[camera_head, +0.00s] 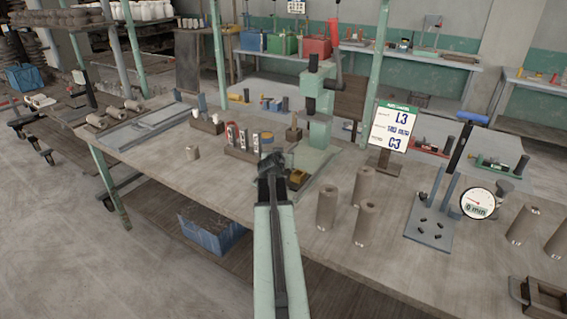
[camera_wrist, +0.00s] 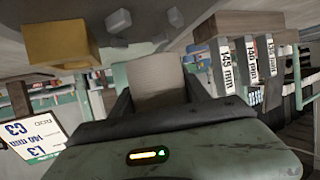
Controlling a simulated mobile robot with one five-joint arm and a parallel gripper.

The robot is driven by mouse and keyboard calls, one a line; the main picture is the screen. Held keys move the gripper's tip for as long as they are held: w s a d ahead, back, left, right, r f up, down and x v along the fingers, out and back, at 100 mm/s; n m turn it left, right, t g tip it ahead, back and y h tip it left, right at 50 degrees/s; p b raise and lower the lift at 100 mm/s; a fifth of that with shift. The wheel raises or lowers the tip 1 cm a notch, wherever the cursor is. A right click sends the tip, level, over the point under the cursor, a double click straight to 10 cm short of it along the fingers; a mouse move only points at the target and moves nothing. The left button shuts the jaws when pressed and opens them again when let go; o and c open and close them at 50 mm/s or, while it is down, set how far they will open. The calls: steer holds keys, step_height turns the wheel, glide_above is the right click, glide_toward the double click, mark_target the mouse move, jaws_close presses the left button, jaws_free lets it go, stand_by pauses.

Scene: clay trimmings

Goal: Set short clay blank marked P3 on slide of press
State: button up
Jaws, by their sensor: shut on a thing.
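My gripper (camera_head: 270,165) is over the bench in front of the green press (camera_head: 318,100). In the wrist view its jaws (camera_wrist: 160,98) are shut on a short, pale grey-beige clay blank (camera_wrist: 155,76). No P3 mark is readable on it. In the head view my own arm and gripper hide the held blank. The press's pale green base plate (camera_head: 312,168) lies just behind and right of my gripper. I cannot clearly make out the slide.
A wooden rack with several labelled pieces (camera_head: 242,145) stands left of my gripper. Tall clay cylinders (camera_head: 367,222) stand on the right, near a card (camera_head: 393,127) and a dial stand (camera_head: 430,225). The front left bench is clear.

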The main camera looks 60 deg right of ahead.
steer(key=f+b, duration=0.4)
steer(key=shift+d, duration=0.25)
steer(key=shift+s+r, duration=0.1)
steer(key=shift+r, duration=0.1)
steer(key=shift+f, duration=0.2)
steer(key=o, duration=1.7)
steer(key=shift+r, duration=0.1)
steer(key=shift+c, duration=0.2)
